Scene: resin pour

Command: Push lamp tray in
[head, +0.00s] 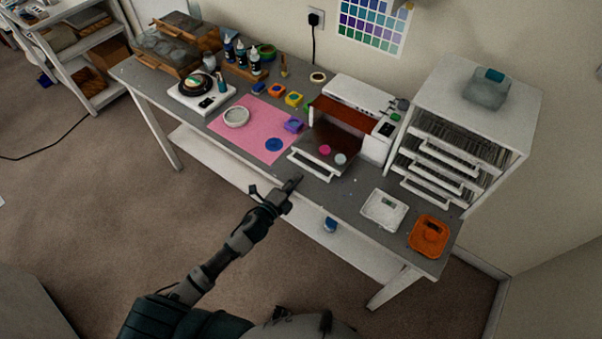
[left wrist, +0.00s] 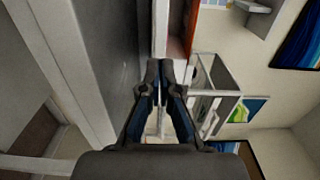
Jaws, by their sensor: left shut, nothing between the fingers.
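The white curing lamp (head: 376,146) stands at the back of the grey table, with a red-brown shield (head: 345,114) across its front. Its dark lamp tray (head: 340,138) sticks out toward the table's front edge and carries a pink disc (head: 325,149) and a pale disc (head: 341,158). A white handle (head: 312,170) runs along the tray's front. My left gripper (head: 295,180) is shut and empty, just in front of the handle's left part; I cannot tell whether it touches. In the left wrist view my closed fingers (left wrist: 160,66) show near the shield (left wrist: 187,28). My right gripper is out of view.
A pink mat (head: 235,146) with a round dish (head: 236,117) lies left of the tray. A white drawer rack (head: 470,125) stands beside the lamp. Bare tabletop lies between tray and scale.

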